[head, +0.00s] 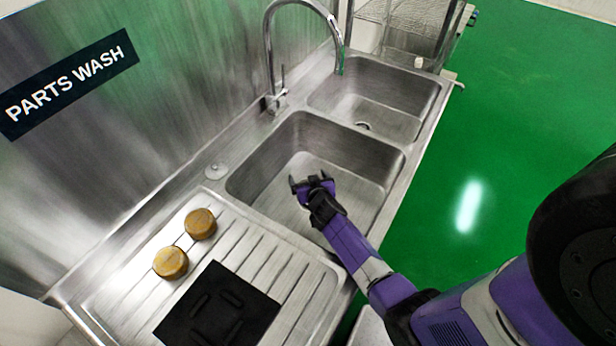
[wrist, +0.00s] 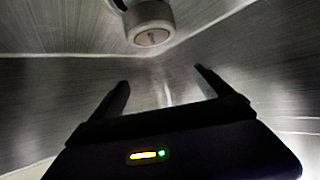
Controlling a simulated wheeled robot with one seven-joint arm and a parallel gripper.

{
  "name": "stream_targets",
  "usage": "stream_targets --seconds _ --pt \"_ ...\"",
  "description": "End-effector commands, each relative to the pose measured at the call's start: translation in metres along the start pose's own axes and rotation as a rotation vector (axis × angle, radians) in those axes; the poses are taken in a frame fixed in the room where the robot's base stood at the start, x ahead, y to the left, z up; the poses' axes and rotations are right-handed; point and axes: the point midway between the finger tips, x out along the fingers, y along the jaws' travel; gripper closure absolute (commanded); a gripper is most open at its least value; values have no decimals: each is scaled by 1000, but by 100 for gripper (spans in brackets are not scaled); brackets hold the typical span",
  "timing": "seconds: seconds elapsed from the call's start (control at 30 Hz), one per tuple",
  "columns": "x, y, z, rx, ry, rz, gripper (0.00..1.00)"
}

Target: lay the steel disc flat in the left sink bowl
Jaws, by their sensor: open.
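The left sink bowl (head: 250,180) is the nearer of two steel bowls in the head view. My gripper (head: 309,180) is over or inside this bowl, and its height above the floor is hard to tell. In the wrist view my gripper (wrist: 162,90) has its two fingers spread, with nothing visible between them. A short grey round piece (wrist: 151,24) shows beyond the fingertips, near brushed steel walls. I cannot tell if it is the steel disc or a sink fitting. No steel disc is clearly recognisable in the head view.
A tall curved tap (head: 270,60) stands behind the bowls. The right bowl (head: 400,95) looks empty apart from its drain. Two brass-coloured round pieces (head: 171,262) and a black mat (head: 217,308) lie on the ribbed drainboard (head: 285,262). A small round fitting (head: 215,171) sits on the rear ledge.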

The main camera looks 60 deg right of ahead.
Motion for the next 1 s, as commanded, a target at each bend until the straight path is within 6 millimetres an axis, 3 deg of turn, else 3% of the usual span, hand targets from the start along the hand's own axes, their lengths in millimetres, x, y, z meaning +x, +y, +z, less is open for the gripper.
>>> stream_targets --seconds 0.03,0.43,1.0 --pt "-8 0 7 -1 -3 -1 9" --pt "-60 0 6 -1 -4 -1 9" --pt "-67 0 4 0 -4 0 9"
